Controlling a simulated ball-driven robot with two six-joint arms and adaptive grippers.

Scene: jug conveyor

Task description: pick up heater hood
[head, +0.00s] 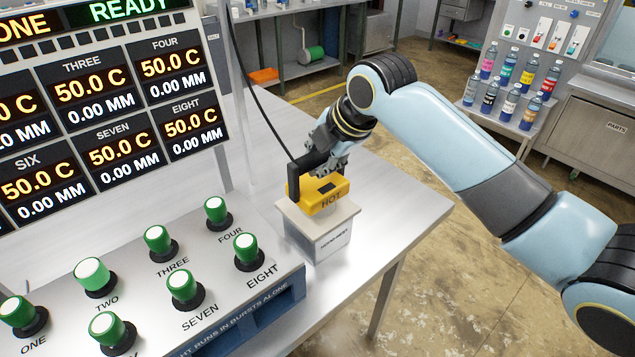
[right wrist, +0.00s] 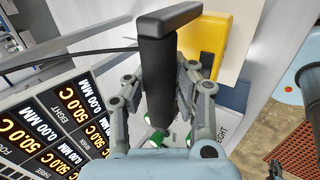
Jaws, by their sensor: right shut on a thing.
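The heater hood (head: 326,197) is a yellow block marked HOT with a black upright handle, and a black cable runs up from it. It sits on or just over the pale top of a small grey stand (head: 316,239); I cannot tell if there is a gap. My right gripper (head: 328,160) is at the handle, shut on it. In the right wrist view the fingers (right wrist: 160,85) lie on both sides of the black handle, and the yellow hood (right wrist: 207,42) shows behind it. My left gripper is in neither view.
A panel of green knobs (head: 183,288) stands at the left of the metal table (head: 400,215), under a display board (head: 110,100). The table right of the stand is clear. Several coloured bottles (head: 508,100) stand on a shelf at the back right.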

